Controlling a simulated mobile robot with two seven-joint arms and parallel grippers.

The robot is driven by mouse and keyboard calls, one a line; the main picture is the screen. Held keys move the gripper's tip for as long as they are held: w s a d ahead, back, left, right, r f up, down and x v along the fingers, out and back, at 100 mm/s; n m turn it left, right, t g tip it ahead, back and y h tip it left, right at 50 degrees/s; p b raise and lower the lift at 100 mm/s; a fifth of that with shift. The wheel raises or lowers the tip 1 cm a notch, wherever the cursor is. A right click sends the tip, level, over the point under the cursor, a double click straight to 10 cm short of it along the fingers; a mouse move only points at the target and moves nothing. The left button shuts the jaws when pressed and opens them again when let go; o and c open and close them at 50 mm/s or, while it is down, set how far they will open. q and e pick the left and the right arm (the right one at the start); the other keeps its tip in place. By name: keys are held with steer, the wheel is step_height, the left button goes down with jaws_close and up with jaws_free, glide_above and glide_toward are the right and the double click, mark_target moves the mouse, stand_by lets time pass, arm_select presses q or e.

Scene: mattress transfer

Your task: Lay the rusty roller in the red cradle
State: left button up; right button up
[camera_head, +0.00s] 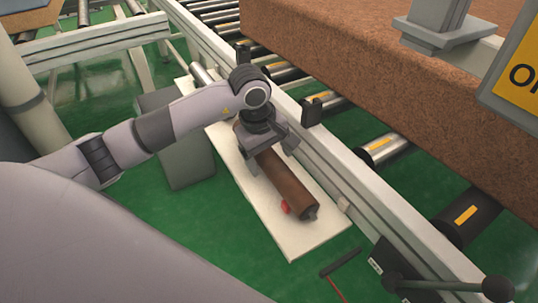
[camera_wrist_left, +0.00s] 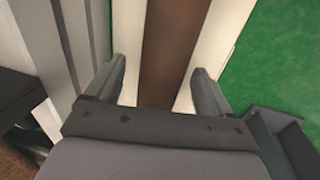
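The rusty roller (camera_head: 286,182) is a long brown cylinder with a grey end pin. It lies lengthwise over a narrow white board (camera_head: 306,238). A small red piece of the cradle (camera_head: 285,207) shows beside the roller near its close end; the rest is hidden. My left gripper (camera_head: 272,150) is over the far part of the roller. In the left wrist view, the gripper's fingers (camera_wrist_left: 158,80) are spread, one on each side of the roller (camera_wrist_left: 172,45), with gaps between. I cannot see my right gripper.
A white conveyor rail (camera_head: 345,185) runs along the board's right side, with a black bracket (camera_head: 312,111) on it. A big brown mattress block (camera_head: 400,100) sits on the conveyor's rollers. A grey box (camera_head: 185,160) stands left of the board.

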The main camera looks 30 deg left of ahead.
arm_select(q)
steer(key=r, duration=0.2)
steer(key=s+r, duration=0.1)
steer(key=r, duration=0.1)
steer(key=r+p, duration=0.1)
steer(key=r, duration=0.2)
steer(key=shift+s+a, duration=0.15)
steer(key=shift+a, duration=0.2)
